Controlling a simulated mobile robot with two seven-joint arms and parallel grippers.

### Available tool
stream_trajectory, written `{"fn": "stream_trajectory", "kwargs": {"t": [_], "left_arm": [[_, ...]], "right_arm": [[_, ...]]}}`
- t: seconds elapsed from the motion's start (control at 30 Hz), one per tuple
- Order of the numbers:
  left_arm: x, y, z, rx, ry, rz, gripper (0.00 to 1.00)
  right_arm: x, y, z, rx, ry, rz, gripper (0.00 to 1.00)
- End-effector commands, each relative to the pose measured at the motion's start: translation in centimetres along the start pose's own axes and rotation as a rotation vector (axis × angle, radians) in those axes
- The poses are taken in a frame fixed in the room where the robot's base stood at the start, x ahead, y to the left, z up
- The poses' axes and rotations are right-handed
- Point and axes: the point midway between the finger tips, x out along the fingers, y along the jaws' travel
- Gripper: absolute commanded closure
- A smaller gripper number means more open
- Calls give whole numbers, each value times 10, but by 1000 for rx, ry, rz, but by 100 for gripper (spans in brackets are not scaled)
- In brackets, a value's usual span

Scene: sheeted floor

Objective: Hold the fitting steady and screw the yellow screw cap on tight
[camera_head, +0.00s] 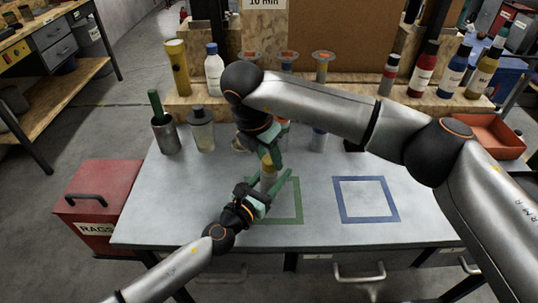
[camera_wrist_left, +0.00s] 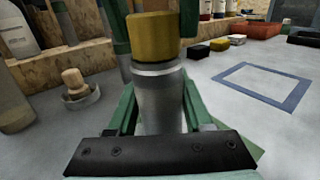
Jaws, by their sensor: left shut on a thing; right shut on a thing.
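The fitting (camera_wrist_left: 158,100) is a grey metal cylinder standing upright, with the yellow screw cap (camera_wrist_left: 153,38) on its top end. I cannot tell how far down the cap is threaded. My left gripper (camera_head: 266,187) is shut around the fitting's body, with one green finger on each side in the left wrist view (camera_wrist_left: 158,112). My right gripper (camera_head: 268,154) comes down from above and is shut on the cap. Its green fingers flank the cap in the left wrist view (camera_wrist_left: 154,30). In the head view the fitting is mostly hidden by the grippers.
A green square outline (camera_head: 298,205) lies on the grey table by the grippers, and a blue one (camera_head: 365,199) lies to the right on bare surface. A metal cup (camera_head: 166,137) and bottle (camera_head: 201,132) stand left. Bottles line a back shelf; a red bin (camera_head: 490,137) is right.

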Motion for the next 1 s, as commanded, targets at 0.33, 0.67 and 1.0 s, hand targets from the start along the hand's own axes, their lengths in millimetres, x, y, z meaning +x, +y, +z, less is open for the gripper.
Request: {"fn": "stream_trajectory", "kwargs": {"t": [0.33, 0.67, 1.0], "left_arm": [[0, 7, 1, -2, -1, 15, 100], [0, 8, 0, -2, -1, 18, 100], [0, 4, 1, -1, -1, 9, 100]], "right_arm": [[1, -2, 3, 370, -1, -122, 100], [1, -3, 3, 367, -1, -122, 41], [1, -2, 1, 363, 2, -117, 22]]}}
